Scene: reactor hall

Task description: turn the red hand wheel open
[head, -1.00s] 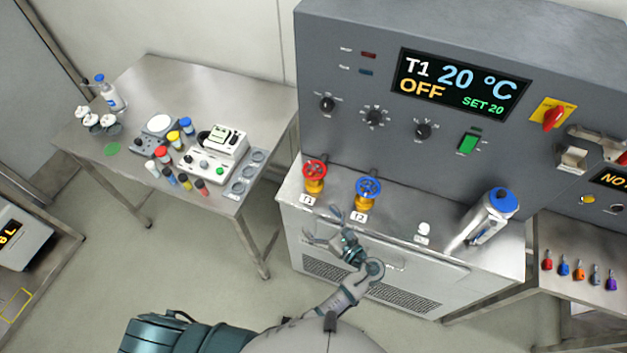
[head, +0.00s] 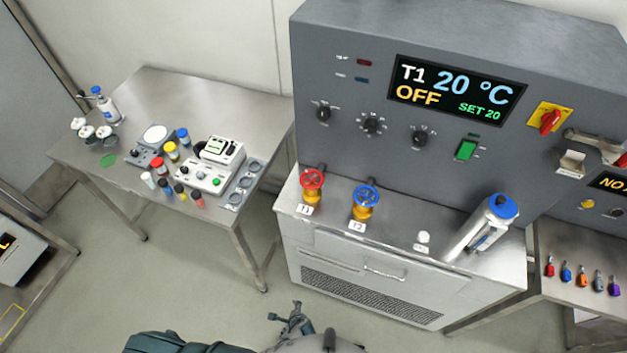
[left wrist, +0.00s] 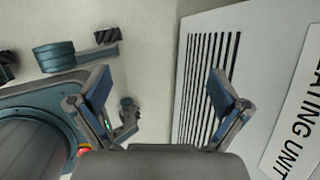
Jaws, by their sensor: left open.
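The red hand wheel (head: 312,180) sits on a yellow valve body labelled T1, at the left of the steel ledge. A blue hand wheel (head: 367,196) on a similar valve labelled T2 stands to its right. My left gripper (head: 290,318) is low at the bottom of the head view, in front of the unit and well apart from the red wheel. In the left wrist view my left gripper (left wrist: 160,85) has its fingers spread with nothing between them.
The grey control panel (head: 350,50) rises behind the valves; its display (head: 458,88) reads T1 20 °C, OFF, SET 20. A blue-capped silver canister (head: 485,230) leans at the ledge's right. A handle (head: 385,273) sticks out of the unit's front. A cluttered table (head: 150,90) is left.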

